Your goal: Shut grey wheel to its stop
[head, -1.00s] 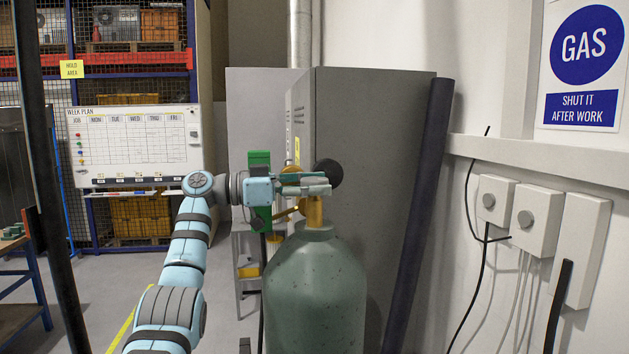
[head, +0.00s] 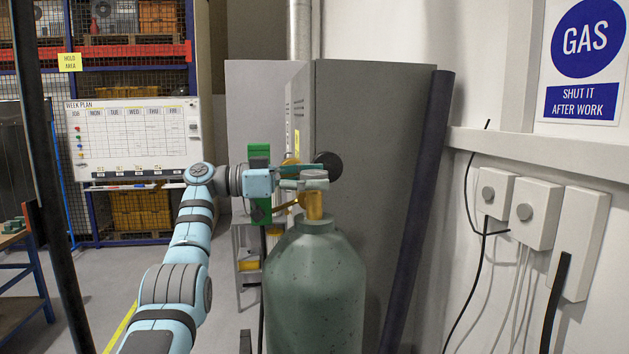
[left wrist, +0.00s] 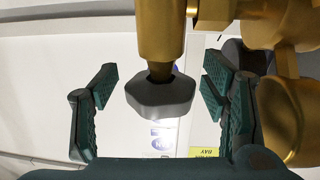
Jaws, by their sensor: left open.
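The grey wheel (head: 314,175) sits on top of the brass valve (head: 313,206) of a green gas cylinder (head: 314,290). In the left wrist view the wheel (left wrist: 160,97) is a lobed grey knob at the end of the brass stem (left wrist: 160,35). My left gripper (head: 302,177) reaches in from the left at wheel height. In the left wrist view its two green fingers (left wrist: 158,98) stand open on either side of the wheel, with a visible gap on each side. My right gripper is not in view.
A black round part (head: 328,165) shows just behind the wheel. A grey cabinet (head: 375,130) and a dark slanted post (head: 418,210) stand behind the cylinder. Wall boxes (head: 537,215) with cables are at right. The floor left of my arm is mostly clear.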

